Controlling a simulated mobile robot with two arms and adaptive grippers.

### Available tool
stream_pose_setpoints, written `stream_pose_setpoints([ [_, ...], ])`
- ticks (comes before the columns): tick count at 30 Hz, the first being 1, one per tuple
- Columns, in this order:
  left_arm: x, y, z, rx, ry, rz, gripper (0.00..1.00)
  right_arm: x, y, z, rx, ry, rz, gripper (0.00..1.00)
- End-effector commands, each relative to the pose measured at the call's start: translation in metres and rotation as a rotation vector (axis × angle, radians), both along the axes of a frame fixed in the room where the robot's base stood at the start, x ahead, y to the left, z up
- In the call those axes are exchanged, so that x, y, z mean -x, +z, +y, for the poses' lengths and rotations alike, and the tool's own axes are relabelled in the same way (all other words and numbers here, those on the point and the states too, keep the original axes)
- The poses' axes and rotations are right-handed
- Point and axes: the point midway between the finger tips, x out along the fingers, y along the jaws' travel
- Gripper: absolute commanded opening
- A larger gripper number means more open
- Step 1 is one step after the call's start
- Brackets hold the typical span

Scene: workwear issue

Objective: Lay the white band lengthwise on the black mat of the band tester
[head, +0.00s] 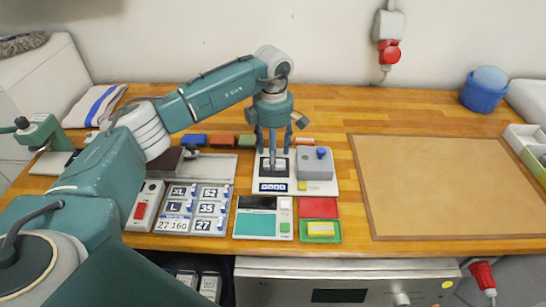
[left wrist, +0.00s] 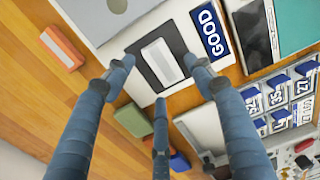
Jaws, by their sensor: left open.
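The white band (left wrist: 162,62) lies flat on the black mat (left wrist: 177,44) in the left wrist view, its long side along the mat's. The mat sits on the white base of the band tester (head: 323,187), beside the blue GOOD sign (left wrist: 210,30). My left gripper (head: 273,152) is over the mat, pointing down. Its fingers (left wrist: 159,72) are spread around the band, apart from it, and hold nothing. In the head view the fingers partly hide mat and band. My right gripper is in neither view.
A grey block with a blue knob (head: 315,162) stands right of the mat on the tester. Size cards (head: 193,208), a teal-topped scale (head: 255,224) and red and green trays (head: 320,229) lie in front. A large brown board (head: 440,185) at right is clear.

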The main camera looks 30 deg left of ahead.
Motion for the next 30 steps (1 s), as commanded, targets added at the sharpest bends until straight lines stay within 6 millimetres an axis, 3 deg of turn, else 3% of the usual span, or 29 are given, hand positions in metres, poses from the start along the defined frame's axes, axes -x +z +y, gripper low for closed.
stream_pose_setpoints([
  [9, -0.002, 0.067, 0.0, 0.0, 0.002, -0.005, 0.55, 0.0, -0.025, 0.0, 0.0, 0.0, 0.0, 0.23],
  [13, -0.001, 0.087, 0.0, 0.0, 0.001, -0.004, 0.55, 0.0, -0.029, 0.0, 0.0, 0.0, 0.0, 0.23],
  [18, -0.001, 0.1, 0.001, -0.001, 0.001, -0.002, 0.55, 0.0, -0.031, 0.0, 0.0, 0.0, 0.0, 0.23],
  [30, 0.0, 0.101, 0.001, -0.001, 0.001, 0.0, 0.55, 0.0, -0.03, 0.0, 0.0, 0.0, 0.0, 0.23],
])
